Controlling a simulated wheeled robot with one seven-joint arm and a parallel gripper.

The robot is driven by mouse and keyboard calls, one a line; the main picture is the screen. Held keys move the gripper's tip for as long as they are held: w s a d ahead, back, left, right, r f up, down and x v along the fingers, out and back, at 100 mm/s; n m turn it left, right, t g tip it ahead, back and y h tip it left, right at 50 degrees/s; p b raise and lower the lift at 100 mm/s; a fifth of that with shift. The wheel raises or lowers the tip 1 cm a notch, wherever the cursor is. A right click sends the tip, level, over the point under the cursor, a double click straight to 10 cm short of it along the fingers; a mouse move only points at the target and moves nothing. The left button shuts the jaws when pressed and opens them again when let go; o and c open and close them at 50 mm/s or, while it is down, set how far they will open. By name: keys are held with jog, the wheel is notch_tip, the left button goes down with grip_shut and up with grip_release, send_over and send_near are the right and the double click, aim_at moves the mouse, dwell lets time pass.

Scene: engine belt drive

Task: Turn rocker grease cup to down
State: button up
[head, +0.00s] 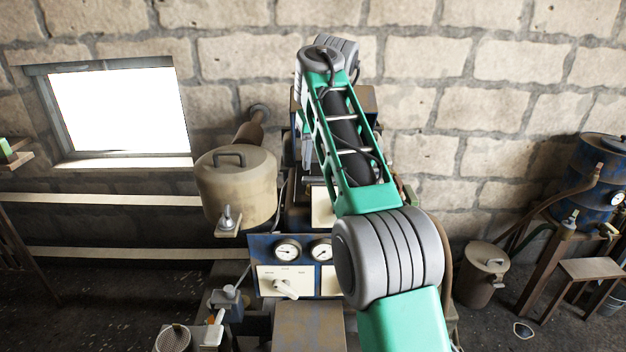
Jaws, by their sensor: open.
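I cannot make out for sure which part is the rocker grease cup. A small metal fitting with a knob (228,218) stands upright on a plate below the beige tank. A second small knobbed fitting (229,292) sits lower, left of the gauge panel. My green and grey arm reaches up and away over the middle of the engine and covers much of it. My gripper is hidden behind the arm, so its jaws and what is near them do not show.
The beige lidded tank (236,186) stands left of my arm. A blue drum (598,180), a lidded can (485,272) and a small stool (590,269) stand at right. Wooden rails (110,200) run along the left.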

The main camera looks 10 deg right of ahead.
jog(key=f+n+y+b, duration=0.1)
jog(key=f+n, duration=0.1)
jog(key=w+f+n+y+b, duration=0.1)
jog(key=f+n, duration=0.2)
jog(key=w+f+n+b, duration=0.1)
jog(key=f+n, duration=0.1)
jog(key=shift+a+f+g+y, duration=0.3)
jog(key=shift+a+y, duration=0.05)
jog(key=shift+y, duration=0.05)
grip_shut()
dwell(0.3)
